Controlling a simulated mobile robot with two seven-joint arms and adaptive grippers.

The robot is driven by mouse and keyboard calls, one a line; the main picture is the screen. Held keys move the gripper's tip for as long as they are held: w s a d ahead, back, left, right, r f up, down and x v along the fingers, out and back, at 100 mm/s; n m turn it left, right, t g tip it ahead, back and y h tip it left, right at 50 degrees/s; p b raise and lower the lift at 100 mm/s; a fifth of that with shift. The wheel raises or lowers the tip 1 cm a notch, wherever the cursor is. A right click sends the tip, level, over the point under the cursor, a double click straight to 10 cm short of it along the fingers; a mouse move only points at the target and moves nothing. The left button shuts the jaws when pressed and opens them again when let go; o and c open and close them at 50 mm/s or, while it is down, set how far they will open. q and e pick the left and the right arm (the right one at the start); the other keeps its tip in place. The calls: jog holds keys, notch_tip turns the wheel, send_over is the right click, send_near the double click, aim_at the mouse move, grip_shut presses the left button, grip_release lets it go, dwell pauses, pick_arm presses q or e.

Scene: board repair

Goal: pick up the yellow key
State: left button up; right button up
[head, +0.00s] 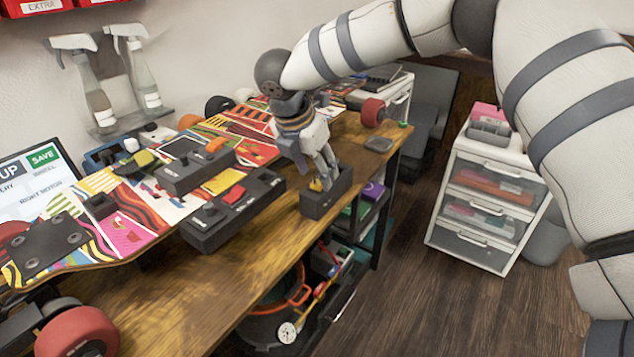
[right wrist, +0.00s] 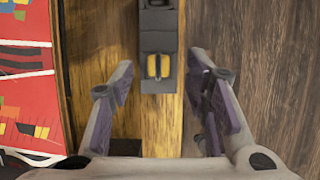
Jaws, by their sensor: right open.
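The yellow key (head: 316,184) sits in a dark grey holder block (head: 322,203) at the front edge of the wooden workbench. The right wrist view shows the key (right wrist: 158,66) upright-looking in its slot, between my fingers in the picture. My right gripper (head: 325,176) points down just above the block, its fingers partly covering the key. In the right wrist view my right gripper (right wrist: 161,62) is open, with one finger to each side of the block and nothing held. Contact with the key is not visible. My left gripper is not in view.
A colourful skateboard deck (head: 130,232) with wheels lies along the workbench (head: 190,290). Dark boxes with switches (head: 232,210) stand left of the holder. A white drawer unit (head: 485,200) stands on the floor at right.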

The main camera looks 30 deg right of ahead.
aim_at(318, 185)
jog(key=shift+x, duration=1.15)
jog(key=shift+r, duration=0.1)
grip_shut()
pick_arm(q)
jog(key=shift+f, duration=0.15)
pick_arm(e)
jog(key=shift+r, duration=0.1)
jog(key=shift+w+r, duration=0.1)
jog(key=shift+r, duration=0.25)
jog(key=r, duration=0.2)
jog(key=s+r, duration=0.1)
jog(key=r, duration=0.1)
jog(key=shift+a+p, duration=0.1)
jog(key=shift+p, duration=0.25)
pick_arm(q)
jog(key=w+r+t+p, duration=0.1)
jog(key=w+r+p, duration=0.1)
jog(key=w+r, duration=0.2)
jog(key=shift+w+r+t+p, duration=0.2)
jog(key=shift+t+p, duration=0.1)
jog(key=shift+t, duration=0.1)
pick_arm(e)
jog(key=s+a+r, duration=0.1)
jog(key=s+r, duration=0.7)
jog(key=s, duration=0.5)
jog(key=shift+a, duration=0.35)
